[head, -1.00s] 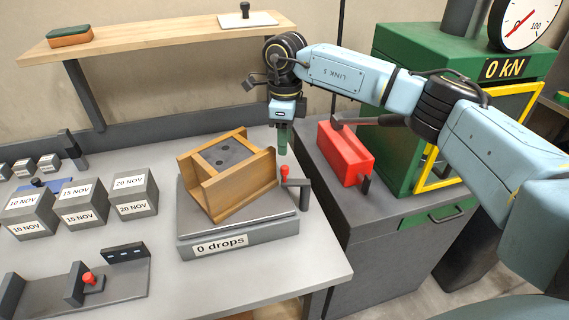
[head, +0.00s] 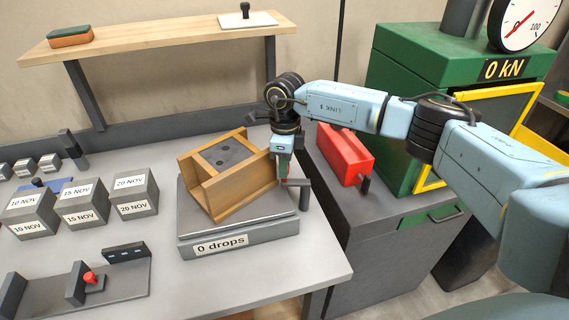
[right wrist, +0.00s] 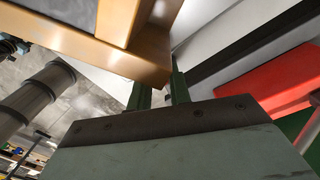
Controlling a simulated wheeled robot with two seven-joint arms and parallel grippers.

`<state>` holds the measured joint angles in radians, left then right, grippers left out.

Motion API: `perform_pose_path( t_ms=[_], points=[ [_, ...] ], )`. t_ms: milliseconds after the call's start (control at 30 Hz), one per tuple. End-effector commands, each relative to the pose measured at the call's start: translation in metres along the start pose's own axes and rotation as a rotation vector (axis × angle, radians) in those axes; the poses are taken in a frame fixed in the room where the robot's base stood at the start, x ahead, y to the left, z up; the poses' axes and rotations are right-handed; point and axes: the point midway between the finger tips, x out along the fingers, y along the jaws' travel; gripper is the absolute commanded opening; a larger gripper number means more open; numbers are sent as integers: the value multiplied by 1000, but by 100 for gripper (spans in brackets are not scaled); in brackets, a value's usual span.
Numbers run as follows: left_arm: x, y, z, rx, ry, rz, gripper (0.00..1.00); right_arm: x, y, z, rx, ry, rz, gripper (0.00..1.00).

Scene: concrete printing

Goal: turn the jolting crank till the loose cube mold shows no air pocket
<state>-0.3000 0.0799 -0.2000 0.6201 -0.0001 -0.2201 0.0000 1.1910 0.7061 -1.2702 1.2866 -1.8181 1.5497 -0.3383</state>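The loose cube mold (head: 229,196) is a wooden form, sitting askew on the grey jolting table (head: 240,239), whose label reads "0 drops". Its grey concrete top (head: 226,156) shows a few dark pockets. The jolting crank (head: 304,196) stands at the table's right side; its red knob is mostly hidden by my right gripper (head: 284,178). That gripper points down at the knob, close beside the mold. In the right wrist view its green fingers (right wrist: 162,92) stand apart, with the mold's wooden edge (right wrist: 125,48) covering their tips. My left gripper is out of view.
Dated cubes (head: 82,200) stand at the left. A grey fixture with a red knob (head: 89,278) lies at the front left. A red box (head: 343,152) and the green press (head: 402,100), reading 0 kN, are at the right. A wooden shelf (head: 160,35) spans the back.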

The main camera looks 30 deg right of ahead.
Motion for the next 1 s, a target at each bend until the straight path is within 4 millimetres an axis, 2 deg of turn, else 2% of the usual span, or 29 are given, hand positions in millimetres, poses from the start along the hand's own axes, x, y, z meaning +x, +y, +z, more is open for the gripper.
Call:
perform_pose_path(
  t_ms=[33,133,567,1000],
  points=[
    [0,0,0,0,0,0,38,0,0,0,0,0,0,13],
    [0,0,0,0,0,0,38,0,0,0,0,0,0,0],
    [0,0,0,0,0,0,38,-1,-6,1,91,-5,0,0],
    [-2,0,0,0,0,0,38,-3,-26,-2,463,-22,0,0]
  ],
)
